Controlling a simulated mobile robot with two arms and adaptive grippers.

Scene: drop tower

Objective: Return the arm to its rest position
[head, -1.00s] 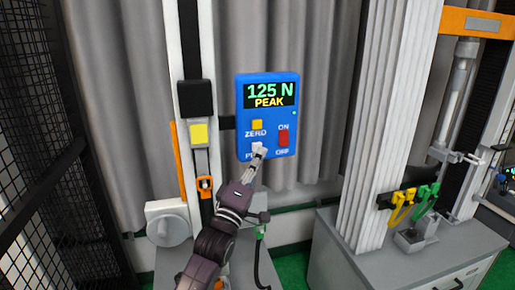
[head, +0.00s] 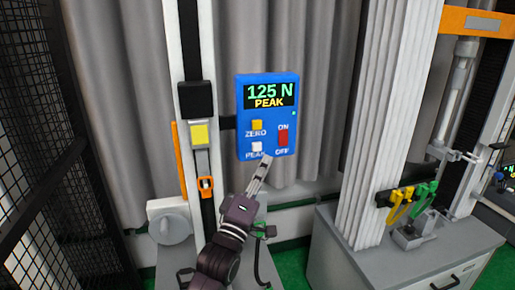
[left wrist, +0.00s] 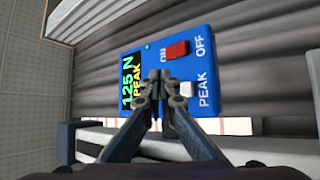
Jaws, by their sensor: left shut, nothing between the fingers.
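My left gripper (head: 265,162) is shut and empty. Its tips are just below the blue control box (head: 246,145) in the head view, apart from the white PEAK button (head: 257,146). The box display (head: 270,94) reads 125 N PEAK. A yellow ZERO button (head: 257,125) and a red ON/OFF switch (head: 283,138) are on its face. In the left wrist view the shut fingers (left wrist: 160,78) stand in front of the box (left wrist: 212,70) and cover part of it. My right gripper is not in view.
A white drop tower column (head: 179,50) with a yellow block (head: 200,134) stands left of the box. A black mesh fence (head: 60,180) is at the far left. A grey cabinet (head: 420,262) with another test frame stands at the right. Grey curtains (head: 330,60) hang behind.

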